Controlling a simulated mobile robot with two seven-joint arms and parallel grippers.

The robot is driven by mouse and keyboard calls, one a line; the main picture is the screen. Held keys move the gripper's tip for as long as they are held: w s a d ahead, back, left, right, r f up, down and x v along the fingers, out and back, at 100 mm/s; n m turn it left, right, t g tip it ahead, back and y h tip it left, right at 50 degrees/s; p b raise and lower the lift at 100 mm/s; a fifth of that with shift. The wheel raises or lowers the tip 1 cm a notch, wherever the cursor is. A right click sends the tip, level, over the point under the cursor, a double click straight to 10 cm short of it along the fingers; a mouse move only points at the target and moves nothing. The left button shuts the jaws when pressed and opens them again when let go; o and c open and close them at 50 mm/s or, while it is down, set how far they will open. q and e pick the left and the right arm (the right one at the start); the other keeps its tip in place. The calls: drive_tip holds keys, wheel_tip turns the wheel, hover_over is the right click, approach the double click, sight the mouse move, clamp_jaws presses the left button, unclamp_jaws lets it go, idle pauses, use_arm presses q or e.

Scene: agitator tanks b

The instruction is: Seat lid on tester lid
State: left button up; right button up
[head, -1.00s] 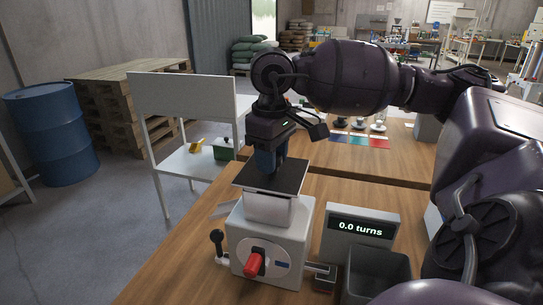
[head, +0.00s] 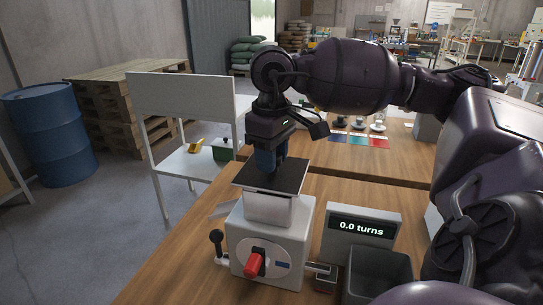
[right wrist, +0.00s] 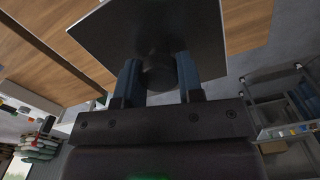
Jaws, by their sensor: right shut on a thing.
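The tester (head: 270,242) is a pale grey box on the wooden table, with a red-handled knob (head: 254,264) on its front and a lighter block-shaped top (head: 270,207). The dark square lid (head: 270,176) lies over that top, roughly level; whether it touches all round I cannot tell. My right gripper (head: 268,165) comes down from above and is shut on the lid's knob. My left gripper is not in view.
A display reading "0.0 turns" (head: 361,228) and an open grey bin (head: 378,272) stand right of the tester. A black-knobbed lever (head: 216,238) sticks out at its left. A white shelf unit (head: 180,100) stands beyond the table's left edge.

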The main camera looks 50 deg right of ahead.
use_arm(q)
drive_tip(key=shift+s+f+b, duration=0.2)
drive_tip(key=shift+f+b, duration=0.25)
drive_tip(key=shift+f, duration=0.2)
use_arm(e)
drive_tip(key=shift+f, duration=0.85)
drive_tip(key=o, duration=1)
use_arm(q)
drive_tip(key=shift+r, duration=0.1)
use_arm(e)
wheel_tip(320, 180, up, 2)
drive_tip(key=shift+r, duration=0.2)
wheel_tip(320, 180, up, 7)
drive_tip(key=shift+r, duration=0.1)
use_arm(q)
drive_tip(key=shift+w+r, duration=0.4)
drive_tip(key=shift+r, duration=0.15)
use_arm(e)
drive_tip(key=shift+r, duration=0.65)
